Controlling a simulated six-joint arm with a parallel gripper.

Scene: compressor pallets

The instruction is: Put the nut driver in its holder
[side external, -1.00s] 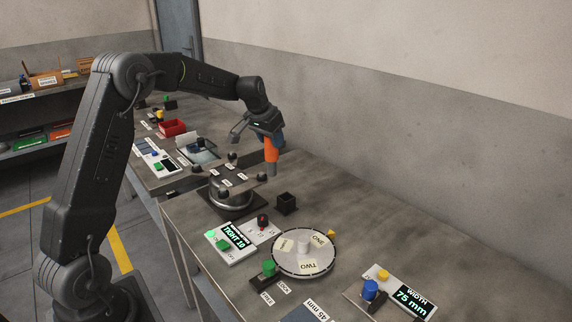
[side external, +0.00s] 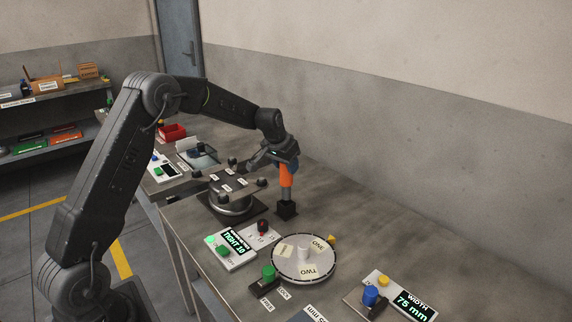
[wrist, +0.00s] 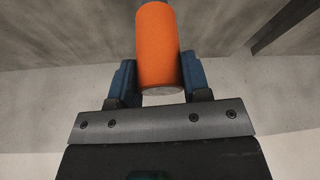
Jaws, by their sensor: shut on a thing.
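The nut driver (side external: 287,175) has an orange handle and is upright in my gripper (side external: 287,160). In the wrist view its orange handle (wrist: 158,45) sits between the two blue fingers of my gripper (wrist: 159,80), which is shut on it. The holder is a small black square block (side external: 287,210) on the bench. The driver is directly above the holder in the side view, and its lower end meets the holder's top. I cannot tell how deep the tip is inside it.
A round pallet fixture (side external: 232,190) with dark knobs stands left of the holder. A white disc dial (side external: 303,258), a "TIGHT 10" panel (side external: 232,247) and a "75 mm" panel (side external: 408,298) are nearer the camera. The bench right of the holder is clear.

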